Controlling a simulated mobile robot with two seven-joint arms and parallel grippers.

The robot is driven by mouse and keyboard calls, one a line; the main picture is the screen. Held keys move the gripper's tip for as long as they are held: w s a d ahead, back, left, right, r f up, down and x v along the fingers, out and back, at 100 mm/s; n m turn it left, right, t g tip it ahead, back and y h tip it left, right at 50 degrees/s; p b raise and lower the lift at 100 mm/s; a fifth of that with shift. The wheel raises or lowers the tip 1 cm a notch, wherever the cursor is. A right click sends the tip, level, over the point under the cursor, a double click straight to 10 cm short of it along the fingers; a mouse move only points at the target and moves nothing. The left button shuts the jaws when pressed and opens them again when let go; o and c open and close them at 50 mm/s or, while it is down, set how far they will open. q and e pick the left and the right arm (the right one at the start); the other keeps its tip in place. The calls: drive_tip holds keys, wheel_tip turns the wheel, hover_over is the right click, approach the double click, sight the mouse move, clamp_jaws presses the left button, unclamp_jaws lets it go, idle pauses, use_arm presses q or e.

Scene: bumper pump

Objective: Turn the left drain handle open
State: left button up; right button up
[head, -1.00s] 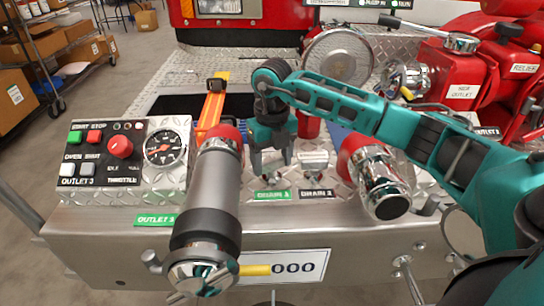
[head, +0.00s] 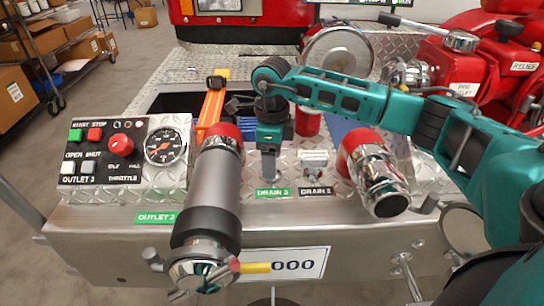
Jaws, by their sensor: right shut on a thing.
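My right gripper (head: 269,174) points down at the left drain, just behind the green drain label (head: 273,193). It is shut on the left drain handle, which is mostly hidden behind the fingers. The fingers show edge-on, one in front of the other. The right drain handle (head: 315,160) is small and silvery, beside the gripper to the right, above a dark drain label (head: 316,191). My left gripper is not in view.
A large grey and chrome nozzle pipe (head: 213,195) stands close on the left of the gripper. A chrome and red capped outlet (head: 378,180) stands on the right. A control panel (head: 125,155) is at the left, and an orange strap tool (head: 211,105) lies behind.

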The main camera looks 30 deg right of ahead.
drive_tip(key=shift+n, duration=1.1)
drive_tip(key=o, duration=1)
drive_tip(key=shift+o, duration=0.2)
drive_tip(key=shift+r, duration=0.1)
wheel_tip(320, 180, up, 13)
drive_tip(key=p, duration=0.1)
drive_tip(key=shift+p, duration=0.35)
